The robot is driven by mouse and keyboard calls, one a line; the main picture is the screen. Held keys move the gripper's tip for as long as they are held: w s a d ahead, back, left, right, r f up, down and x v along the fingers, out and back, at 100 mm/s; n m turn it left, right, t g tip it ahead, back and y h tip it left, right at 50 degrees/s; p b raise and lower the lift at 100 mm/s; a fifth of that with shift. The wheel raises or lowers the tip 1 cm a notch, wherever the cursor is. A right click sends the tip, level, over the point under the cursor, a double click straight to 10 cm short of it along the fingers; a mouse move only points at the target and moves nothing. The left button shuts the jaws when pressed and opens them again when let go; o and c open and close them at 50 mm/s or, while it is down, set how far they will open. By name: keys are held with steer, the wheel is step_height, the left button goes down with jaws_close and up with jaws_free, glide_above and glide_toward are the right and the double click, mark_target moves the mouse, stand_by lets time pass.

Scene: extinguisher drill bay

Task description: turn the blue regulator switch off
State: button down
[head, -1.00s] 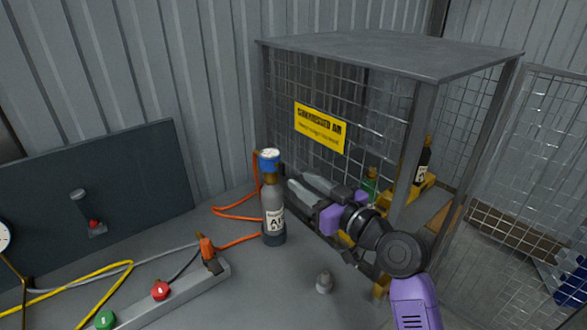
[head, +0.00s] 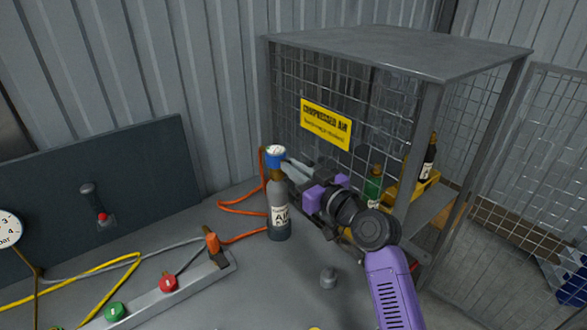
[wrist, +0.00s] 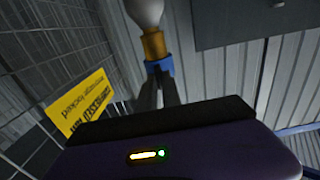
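The blue regulator switch (head: 275,156) sits on top of an upright grey bottle (head: 279,196) with a white label, on the bench. In the wrist view the blue switch (wrist: 160,66) shows upside down beside a brass neck, just beyond my fingertips. My gripper (head: 288,165) reaches in from the right, its fingertips close beside the switch at about its height. In the wrist view my gripper (wrist: 158,82) shows two dark fingers with a narrow gap between them. The fingertips overlap the switch's lower edge there; I cannot tell whether they touch it.
A mesh cage (head: 400,50) with a yellow sign (head: 326,123) stands close behind my arm. An orange hose (head: 240,206) runs behind the bottle. A strip with red (head: 168,283) and green (head: 115,311) buttons lies front left.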

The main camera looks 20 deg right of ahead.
steer(key=shift+m, duration=0.3)
steer(key=m+p, duration=0.3)
steer(key=m, duration=0.5)
steer(key=m+p, duration=0.2)
steer(key=m, duration=0.7)
steer(key=shift+d+f+p, duration=0.15)
steer(key=shift+p, duration=0.25)
steer(key=shift+m, duration=0.3)
steer(key=c, duration=1.5)
jaws_free()
